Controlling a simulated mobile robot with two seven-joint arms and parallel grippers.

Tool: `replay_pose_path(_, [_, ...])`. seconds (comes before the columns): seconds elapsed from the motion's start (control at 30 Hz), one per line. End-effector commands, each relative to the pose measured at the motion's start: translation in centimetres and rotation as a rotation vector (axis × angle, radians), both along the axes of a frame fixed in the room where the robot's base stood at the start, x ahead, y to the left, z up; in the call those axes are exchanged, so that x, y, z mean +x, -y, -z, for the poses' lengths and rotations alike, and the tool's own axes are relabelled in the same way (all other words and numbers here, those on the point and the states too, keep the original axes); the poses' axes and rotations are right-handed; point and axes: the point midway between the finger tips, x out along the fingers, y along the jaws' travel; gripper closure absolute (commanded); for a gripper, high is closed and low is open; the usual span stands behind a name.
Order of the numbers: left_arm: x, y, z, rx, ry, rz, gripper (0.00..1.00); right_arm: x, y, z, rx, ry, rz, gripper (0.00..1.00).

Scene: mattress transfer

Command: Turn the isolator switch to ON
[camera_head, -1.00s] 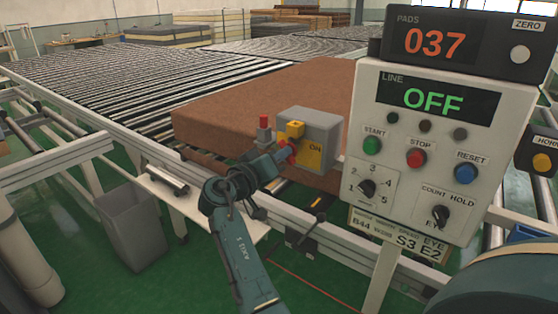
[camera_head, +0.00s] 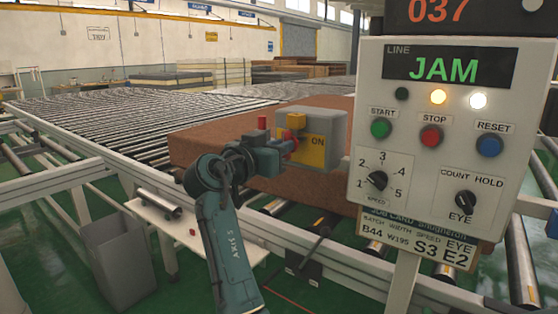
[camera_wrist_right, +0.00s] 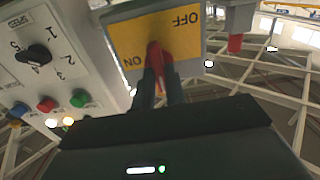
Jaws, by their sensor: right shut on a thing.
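The isolator switch is a grey box (camera_head: 328,128) with a yellow plate (camera_head: 316,153) marked ON, left of the control panel. In the right wrist view its yellow plate (camera_wrist_right: 180,37) carries both OFF and ON, upside down, and a red handle (camera_wrist_right: 154,58). My right gripper (camera_wrist_right: 160,82) is shut on the red handle, its two dark fingers at the handle's sides. In the head view the right gripper (camera_head: 284,146) reaches the box from the left and hides much of the handle. The line display (camera_head: 444,67) reads JAM in green. My left gripper is out of view.
The control panel (camera_head: 405,160) stands close on the right, with an amber and a white lamp lit. A brown mattress pad (camera_head: 215,150) lies on the roller conveyor (camera_head: 110,125) behind the box. A grey bin (camera_head: 118,258) stands at lower left.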

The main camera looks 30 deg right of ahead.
Motion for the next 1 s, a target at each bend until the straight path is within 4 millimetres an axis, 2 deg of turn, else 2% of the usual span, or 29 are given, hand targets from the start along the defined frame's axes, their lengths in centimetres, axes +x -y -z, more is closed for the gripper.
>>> replay_pose_path(0.53, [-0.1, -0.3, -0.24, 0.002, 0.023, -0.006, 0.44, -0.01, 0.04, -0.13, 0.014, 0.033, 0.0, 1.0])
replay_pose_path(0.57, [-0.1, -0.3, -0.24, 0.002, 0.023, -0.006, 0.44, -0.01, 0.04, -0.14, 0.014, 0.033, 0.0, 0.86])
replay_pose_path(0.8, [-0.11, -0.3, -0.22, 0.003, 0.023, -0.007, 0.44, -0.01, 0.04, -0.08, 0.013, 0.031, 0.0, 0.67])
replay_pose_path(1.0, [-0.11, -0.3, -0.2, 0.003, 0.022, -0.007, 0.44, -0.01, 0.03, -0.04, 0.013, 0.03, 0.0, 0.65])
